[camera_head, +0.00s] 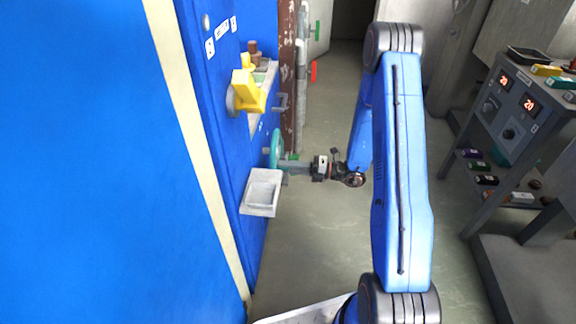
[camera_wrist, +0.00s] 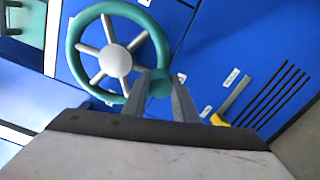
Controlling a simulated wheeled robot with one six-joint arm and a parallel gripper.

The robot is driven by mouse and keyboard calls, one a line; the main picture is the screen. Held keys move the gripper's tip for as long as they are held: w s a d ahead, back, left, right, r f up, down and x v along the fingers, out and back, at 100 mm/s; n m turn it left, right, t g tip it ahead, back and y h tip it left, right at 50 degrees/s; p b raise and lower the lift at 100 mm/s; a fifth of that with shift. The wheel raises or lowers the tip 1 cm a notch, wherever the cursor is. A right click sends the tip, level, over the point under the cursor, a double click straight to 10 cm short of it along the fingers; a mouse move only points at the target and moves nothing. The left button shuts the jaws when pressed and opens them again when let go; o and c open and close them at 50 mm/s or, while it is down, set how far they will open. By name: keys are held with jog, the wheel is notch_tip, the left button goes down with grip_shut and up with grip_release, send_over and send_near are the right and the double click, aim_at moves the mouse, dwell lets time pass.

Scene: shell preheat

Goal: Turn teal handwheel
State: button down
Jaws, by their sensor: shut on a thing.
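The teal handwheel (camera_head: 276,149) is on the front of the blue cabinet, seen nearly edge-on in the head view. In the wrist view the teal handwheel (camera_wrist: 155,40) shows its round rim, grey spokes and grey hub. My gripper (camera_head: 284,168) reaches in from the right at the lower part of the wheel. The fingers and the gripper body hide part of the rim's lower right.
A white tray (camera_head: 260,205) sticks out from the cabinet just below the wheel. A grey console (camera_head: 510,125) with red displays stands at the right. The floor between is clear.

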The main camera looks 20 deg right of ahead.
jog(key=shift+s+a+f, duration=0.15)
jog(key=shift+s+a, duration=0.15)
jog(key=shift+s, duration=0.05)
jog(key=c, duration=1.5)
grip_release()
jog(key=shift+a, duration=0.1)
jog(key=shift+o, duration=0.2)
jog(key=shift+w, duration=0.1)
jog(key=shift+d, duration=0.2)
jog(key=shift+d, duration=0.25)
jog(key=v, duration=1.6)
jog(key=shift+d, duration=0.3)
